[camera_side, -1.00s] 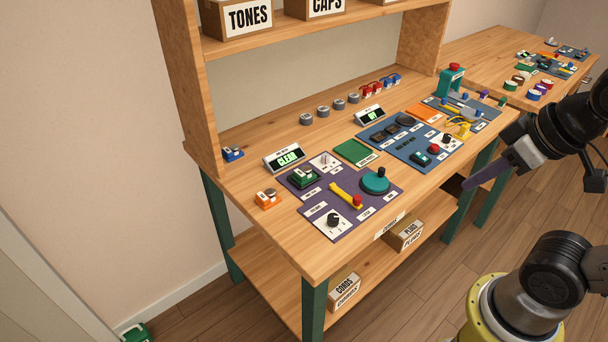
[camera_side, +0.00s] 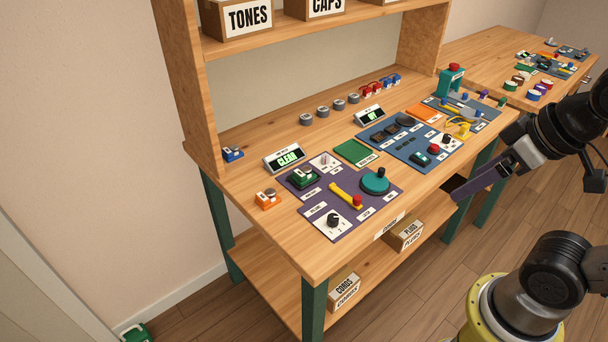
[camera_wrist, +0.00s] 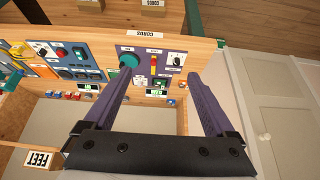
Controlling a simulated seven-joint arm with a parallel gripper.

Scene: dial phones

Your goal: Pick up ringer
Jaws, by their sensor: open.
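No object carries a readable "ringer" label, so I cannot tell which one it is. Small block-like units stand on the bench: an orange one (camera_side: 267,200) at the front left, a blue one (camera_side: 232,153) by the left shelf post, and a green one (camera_side: 304,177) on the purple panel (camera_side: 313,196). A green pad (camera_side: 356,152) with a small label lies behind the panel. My gripper (camera_side: 460,190) has purple fingers and is off the bench's front edge, touching none of these. In the wrist view my gripper (camera_wrist: 160,70) is spread and empty.
The purple panel bears a teal dial (camera_side: 375,182), a yellow lever (camera_side: 345,194) and a black knob (camera_side: 333,219). A lit CLEAR display (camera_side: 284,159) stands behind it. Blue panels (camera_side: 410,139) fill the right. Bare wood surrounds the orange unit. Shelves rise behind.

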